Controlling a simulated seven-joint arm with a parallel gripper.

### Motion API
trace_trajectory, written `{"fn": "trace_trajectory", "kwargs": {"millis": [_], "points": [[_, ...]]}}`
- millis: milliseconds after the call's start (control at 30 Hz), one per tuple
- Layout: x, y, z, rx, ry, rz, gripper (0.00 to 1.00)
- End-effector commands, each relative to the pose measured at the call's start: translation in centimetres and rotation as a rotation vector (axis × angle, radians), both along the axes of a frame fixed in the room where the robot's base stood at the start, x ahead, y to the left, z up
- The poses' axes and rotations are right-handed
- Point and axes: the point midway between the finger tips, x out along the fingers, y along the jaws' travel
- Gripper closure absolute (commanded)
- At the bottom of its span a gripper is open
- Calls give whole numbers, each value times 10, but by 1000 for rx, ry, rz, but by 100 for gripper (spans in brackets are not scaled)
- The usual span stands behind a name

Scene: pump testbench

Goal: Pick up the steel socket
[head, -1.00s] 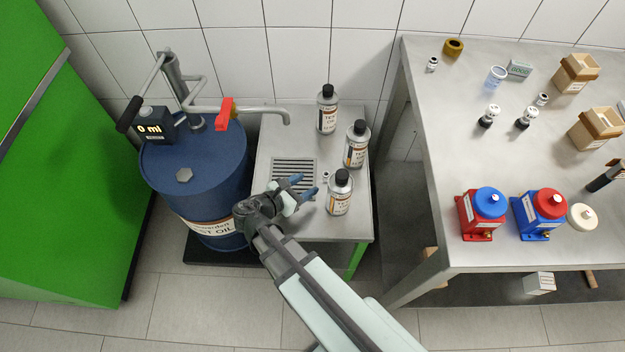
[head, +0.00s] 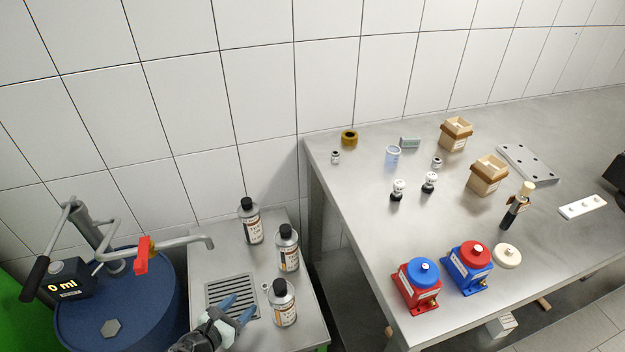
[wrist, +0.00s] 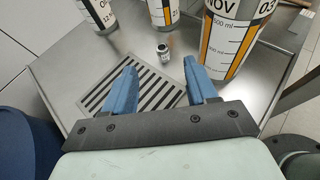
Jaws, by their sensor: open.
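A small metallic cylinder (head: 266,287) that looks like the steel socket stands on the small steel table beside the bottles. In the wrist view the socket (wrist: 163,52) shows upright, just beyond my fingertips and roughly between their lines. My gripper (head: 238,308) has blue fingers and is over the drain grate, left of the socket. In the wrist view my gripper (wrist: 160,68) is open with nothing between its fingers. The fingers are apart from the socket.
Test oil bottles (head: 284,303) stand close to the socket; one is just right of my fingers in the wrist view. The blue drum (head: 120,315) with its pump is at left. The workbench (head: 350,230) at right holds pumps, boxes and similar small metal parts (head: 336,157).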

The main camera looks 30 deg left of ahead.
Motion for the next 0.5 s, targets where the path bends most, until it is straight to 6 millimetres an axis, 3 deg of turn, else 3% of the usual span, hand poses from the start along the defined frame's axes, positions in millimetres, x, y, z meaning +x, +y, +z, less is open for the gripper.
{"fn": "trace_trajectory", "kwargs": {"millis": [500], "points": [[0,-1,146,5,0,0,43]]}}
